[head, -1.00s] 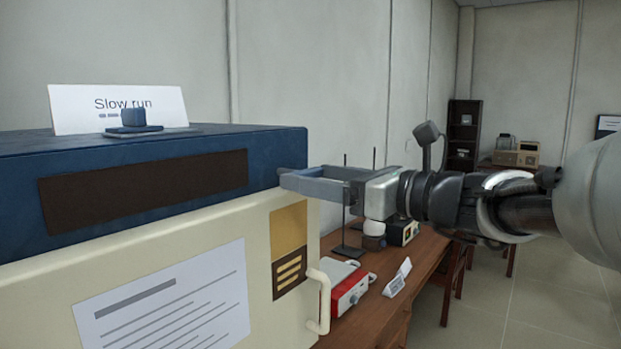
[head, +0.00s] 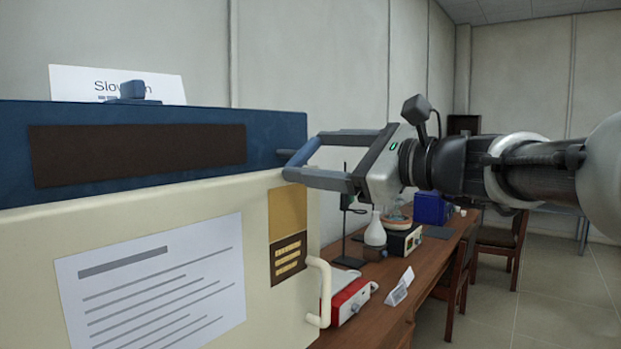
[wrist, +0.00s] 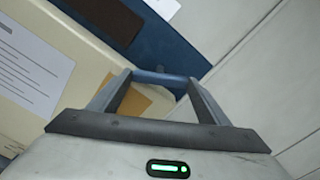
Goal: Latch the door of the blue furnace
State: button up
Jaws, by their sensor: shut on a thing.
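The blue furnace (head: 270,129) fills the left of the head view, with a dark panel on its front. Its cream door (head: 180,215) lies below the blue top and carries a pale handle (head: 318,292) at its right edge. The door looks closed or nearly so; any small gap is hard to tell. A short blue bar (head: 302,152), apparently the latch lever, sticks out at the furnace's right front corner. My gripper (head: 304,156) is shut on this bar, one finger at each end. The wrist view shows the blue bar (wrist: 160,77) across the fingertips.
A sign (head: 85,83) and a small blue piece (head: 132,91) are on top of the furnace. To the right, a wooden bench (head: 430,262) holds a red-and-white device (head: 350,300), a white flask (head: 375,232) and a blue box (head: 430,208). The wall stands behind.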

jog(key=n+b, duration=0.6)
jog(key=b, duration=0.1)
jog(key=shift+f+n, duration=0.3)
jog(key=n+b, duration=0.3)
jog(key=n, duration=0.1)
jog(key=shift+r+b, duration=0.15)
jog(key=shift+b, duration=0.25)
jog(key=shift+r+n+b, duration=0.1)
jog(key=shift+n+b, duration=0.2)
jog(key=shift+n, duration=0.3)
jog(key=shift+r, duration=0.1)
jog(key=o, duration=1.1)
jog(key=shift+c, duration=0.2)
jog(key=shift+d, duration=0.1)
jog(key=p+v, duration=0.1)
jog(key=v, duration=1.6)
